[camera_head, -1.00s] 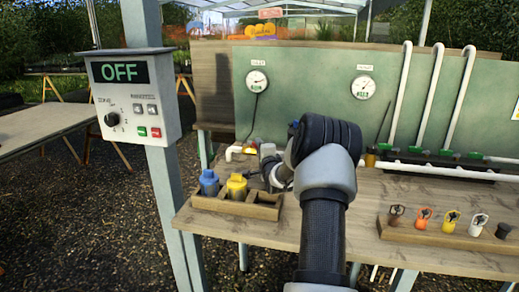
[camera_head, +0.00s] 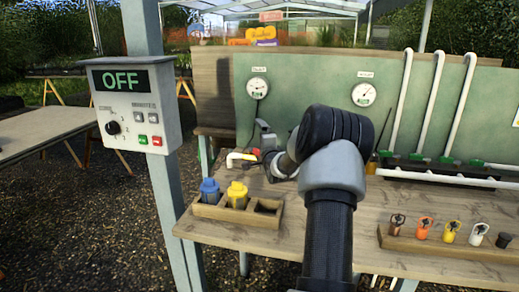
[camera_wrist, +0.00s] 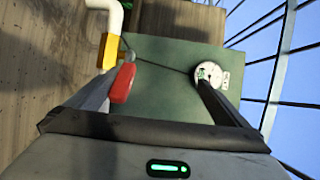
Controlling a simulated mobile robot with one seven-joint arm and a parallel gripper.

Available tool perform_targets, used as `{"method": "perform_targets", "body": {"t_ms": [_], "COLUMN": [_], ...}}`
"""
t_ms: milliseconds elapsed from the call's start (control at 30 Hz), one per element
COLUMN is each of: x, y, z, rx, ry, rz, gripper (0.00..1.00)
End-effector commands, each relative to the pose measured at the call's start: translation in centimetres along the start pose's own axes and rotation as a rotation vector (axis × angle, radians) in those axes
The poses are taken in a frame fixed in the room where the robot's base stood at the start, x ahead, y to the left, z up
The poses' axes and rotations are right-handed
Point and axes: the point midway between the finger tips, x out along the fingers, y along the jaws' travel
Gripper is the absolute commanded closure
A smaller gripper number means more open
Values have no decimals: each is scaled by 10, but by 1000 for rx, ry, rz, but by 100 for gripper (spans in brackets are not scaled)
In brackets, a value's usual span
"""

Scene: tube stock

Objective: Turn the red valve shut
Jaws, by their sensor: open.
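The red valve handle (camera_wrist: 123,84) shows in the wrist view beside my left finger, on the inner side of it. It sits next to a yellow fitting (camera_wrist: 110,50) on a white pipe (camera_wrist: 104,6). In the head view, the red handle (camera_head: 255,152) is a small patch at the right end of the white and yellow pipe, close to my gripper (camera_head: 266,138). In the wrist view my gripper (camera_wrist: 158,86) is open, its fingers wide apart. I cannot tell whether the left finger touches the handle.
A green board (camera_head: 310,100) with two gauges stands behind the workbench (camera_head: 330,225). A wooden tray (camera_head: 225,212) holding blue and yellow items is in front of the valve. A control box (camera_head: 132,105) reading OFF is at left. A rack (camera_head: 440,245) of small coloured items is at right.

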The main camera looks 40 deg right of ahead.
Motion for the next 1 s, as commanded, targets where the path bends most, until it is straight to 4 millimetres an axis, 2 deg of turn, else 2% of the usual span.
{"method": "perform_targets", "body": {"t_ms": [33,267,467,500,667,1000], "x": [2,1,1,-1,-6,-31], "y": [-43,-56,-57,-18,-17,-14], "z": [-1,1,1,1,0,-2], "rx": [-12,-10,-11,5,4,3], "ry": [1,-1,-1,-2,-1,3], "rz": [-62,-61,-61,13,14,15], "gripper": [18,18,18,19,18,20]}}
